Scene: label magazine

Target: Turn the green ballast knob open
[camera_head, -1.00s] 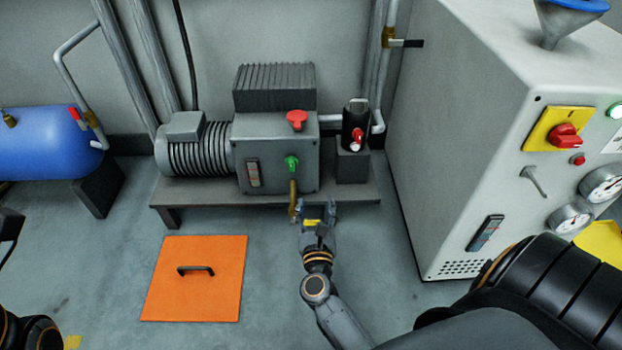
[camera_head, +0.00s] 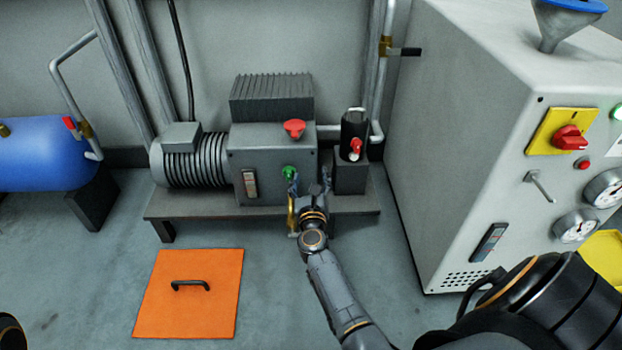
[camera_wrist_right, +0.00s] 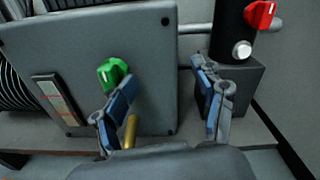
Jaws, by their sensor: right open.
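The green ballast knob (camera_head: 289,173) is on the front face of the grey pump box (camera_head: 268,150). It also shows in the right wrist view (camera_wrist_right: 112,73), upper left of the gripper's middle. My right gripper (camera_head: 309,186) is open with nothing between its fingers. In the right wrist view its fingers (camera_wrist_right: 166,95) are wide apart; the left finger overlaps the lower right edge of the knob, and whether they touch I cannot tell. The right finger is in front of the dark block beside the pump. My left gripper is not in view.
A brass pipe (camera_head: 292,213) hangs below the knob, close to the gripper. A black cylinder with a red knob (camera_head: 355,147) stands on a block at the right. A red knob (camera_head: 294,128) sits above. An orange hatch (camera_head: 190,315) lies on the floor.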

